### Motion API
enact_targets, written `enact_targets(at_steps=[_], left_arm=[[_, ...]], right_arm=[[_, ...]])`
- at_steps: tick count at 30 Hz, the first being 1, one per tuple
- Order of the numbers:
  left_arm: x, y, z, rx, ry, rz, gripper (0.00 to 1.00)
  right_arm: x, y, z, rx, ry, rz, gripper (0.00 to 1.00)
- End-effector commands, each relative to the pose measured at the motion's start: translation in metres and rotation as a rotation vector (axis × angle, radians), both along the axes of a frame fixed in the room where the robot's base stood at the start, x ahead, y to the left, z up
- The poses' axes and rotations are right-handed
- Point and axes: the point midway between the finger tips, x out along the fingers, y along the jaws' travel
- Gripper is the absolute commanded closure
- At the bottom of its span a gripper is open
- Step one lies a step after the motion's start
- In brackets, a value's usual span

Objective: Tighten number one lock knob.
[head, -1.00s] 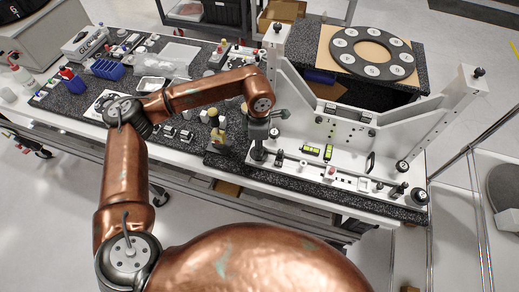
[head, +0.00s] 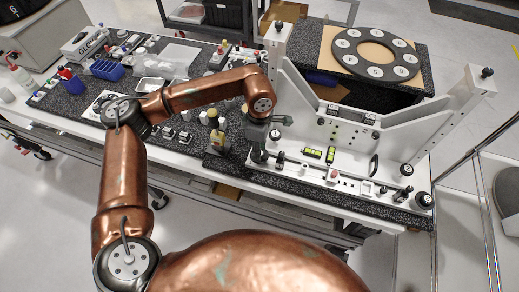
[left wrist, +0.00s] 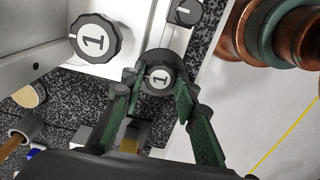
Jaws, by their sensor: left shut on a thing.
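A small black knob with a white disc marked 1 (left wrist: 159,78) sits between the fingers of my left gripper (left wrist: 160,88) in the left wrist view. In the head view my left gripper (head: 257,146) points down at the left end of the white fixture (head: 318,175), and mostly hides the held knob. My right gripper is not in view.
Two yellow-green levels (head: 321,154) lie on the fixture base, right of the gripper. A black ring with numbered discs (head: 374,53) lies on the back table. Blue bins (head: 106,69) and small parts fill the left bench.

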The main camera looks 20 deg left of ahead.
Motion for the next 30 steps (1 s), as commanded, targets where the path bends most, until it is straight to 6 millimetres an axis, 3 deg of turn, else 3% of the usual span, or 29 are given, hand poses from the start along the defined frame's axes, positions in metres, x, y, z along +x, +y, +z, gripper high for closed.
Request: enact_targets(at_steps=[1, 2, 9, 20, 30], left_arm=[[0.001, 0.001, 0.001, 0.002, -0.002, 0.003, 0.96], [0.001, 0.001, 0.001, 0.002, -0.002, 0.003, 0.71], [0.001, 0.000, 0.001, 0.001, -0.002, 0.002, 0.54], [0.001, 0.000, 0.006, 0.000, -0.003, 0.002, 0.54], [0.002, 0.000, 0.069, 0.000, -0.006, 0.002, 0.54]], right_arm=[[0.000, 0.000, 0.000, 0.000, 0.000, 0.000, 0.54], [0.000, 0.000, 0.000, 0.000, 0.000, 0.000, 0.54], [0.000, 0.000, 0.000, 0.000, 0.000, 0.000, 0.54], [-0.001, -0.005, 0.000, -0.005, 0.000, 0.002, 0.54], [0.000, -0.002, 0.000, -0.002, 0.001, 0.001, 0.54]])
